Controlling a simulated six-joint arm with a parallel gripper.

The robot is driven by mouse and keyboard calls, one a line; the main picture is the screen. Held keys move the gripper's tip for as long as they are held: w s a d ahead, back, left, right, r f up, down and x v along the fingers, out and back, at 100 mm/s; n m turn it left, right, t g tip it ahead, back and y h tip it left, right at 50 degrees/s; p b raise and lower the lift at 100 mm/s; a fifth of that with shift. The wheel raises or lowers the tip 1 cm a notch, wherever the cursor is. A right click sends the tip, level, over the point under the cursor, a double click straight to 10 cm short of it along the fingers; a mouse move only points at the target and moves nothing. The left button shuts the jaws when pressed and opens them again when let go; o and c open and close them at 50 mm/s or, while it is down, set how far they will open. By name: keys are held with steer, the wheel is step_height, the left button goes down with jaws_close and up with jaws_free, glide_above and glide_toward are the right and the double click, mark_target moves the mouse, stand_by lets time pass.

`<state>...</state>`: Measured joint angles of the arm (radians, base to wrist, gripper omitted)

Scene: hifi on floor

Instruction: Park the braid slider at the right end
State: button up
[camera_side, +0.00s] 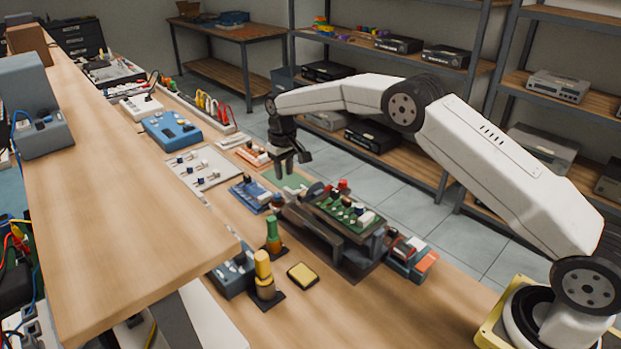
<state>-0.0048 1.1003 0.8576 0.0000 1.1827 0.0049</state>
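I cannot single out the braid slider for certain. A small blue unit with a dark knob (250,194) lies on the bench left of the board holder and may be it. My gripper (285,171) points down above the bench, behind the board holder and a little right of the blue unit. Its dark fingers look apart, with nothing visible between them. It appears clear of the things below it. The view is too small to show the slider's position along any track.
A green circuit board (345,211) sits in a dark holder (358,262). In front are a yellow sponge (302,276), a yellow-topped bottle (263,268) and a green bottle (273,235). A grey switch panel (203,168) lies left. The bench's front right is bare.

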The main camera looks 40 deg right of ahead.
mark_target(286, 188)
steer(key=shift+r, duration=1.5)
steer(key=shift+s+f+t, duration=0.3)
steer(key=shift+s+t, duration=0.25)
steer(key=shift+t, duration=0.55)
steer(key=shift+s+t, duration=1.2)
steer(key=shift+s, duration=0.1)
steer(key=shift+f, duration=0.1)
steer(key=shift+x, duration=3.85)
